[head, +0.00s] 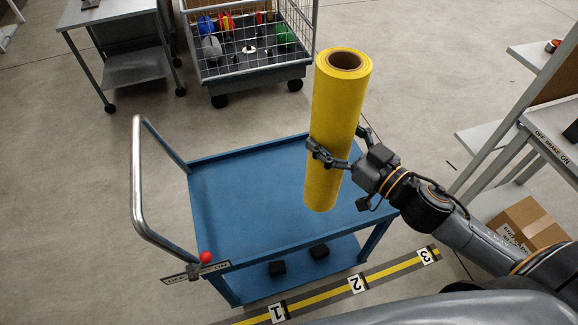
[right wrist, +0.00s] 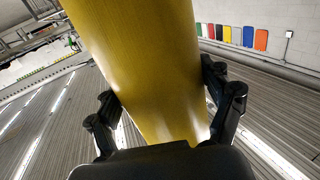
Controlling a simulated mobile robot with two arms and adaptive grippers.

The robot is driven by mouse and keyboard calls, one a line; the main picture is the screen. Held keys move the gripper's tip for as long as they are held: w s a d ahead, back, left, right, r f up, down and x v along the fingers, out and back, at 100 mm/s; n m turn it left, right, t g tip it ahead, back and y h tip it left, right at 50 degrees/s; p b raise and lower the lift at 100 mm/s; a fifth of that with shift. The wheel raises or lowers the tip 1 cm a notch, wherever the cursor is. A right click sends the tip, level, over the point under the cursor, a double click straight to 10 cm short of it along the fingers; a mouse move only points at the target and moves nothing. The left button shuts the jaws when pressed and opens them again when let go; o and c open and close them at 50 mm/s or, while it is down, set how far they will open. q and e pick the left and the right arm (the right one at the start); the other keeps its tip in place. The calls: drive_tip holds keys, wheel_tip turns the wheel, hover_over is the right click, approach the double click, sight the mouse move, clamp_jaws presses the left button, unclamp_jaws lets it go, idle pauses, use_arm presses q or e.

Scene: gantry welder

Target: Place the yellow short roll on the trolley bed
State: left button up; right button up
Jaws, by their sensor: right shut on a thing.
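The yellow short roll (head: 336,115) is upright with a slight tilt, its hollow core showing at the top end. My right gripper (head: 337,152) is shut around its middle in the head view. The roll also fills the middle of the right wrist view (right wrist: 150,70), with a finger of my right gripper (right wrist: 165,105) on each side. The blue trolley bed (head: 245,195) lies behind and below the roll in the head view and looks bare. The roll appears above the bed; the gap under its lower end cannot be told. My left gripper is not in view.
The trolley has a metal push handle (head: 137,180) at left and a red-knobbed brake lever (head: 205,257) at its near corner. A wire cage cart (head: 250,72) stands behind. Grey shelving (head: 500,150) and a cardboard box (head: 528,225) are at right.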

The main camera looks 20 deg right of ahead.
drive_tip(key=w+a+f+b, duration=0.1)
drive_tip(key=w+f, duration=1.1)
drive_tip(key=w, duration=0.1)
drive_tip(key=shift+w+a, duration=0.3)
drive_tip(key=shift+w, duration=0.05)
drive_tip(key=shift+f+b, duration=0.1)
drive_tip(key=shift+b, duration=0.2)
drive_tip(key=o, duration=1.5)
drive_tip(key=shift+s+f, duration=0.1)
drive_tip(key=shift+f, duration=0.3)
drive_tip(key=shift+o, duration=1.2)
drive_tip(key=shift+s+r, duration=0.1)
drive_tip(key=shift+s, duration=0.05)
drive_tip(key=b+v, duration=0.1)
drive_tip(key=v, duration=1.1)
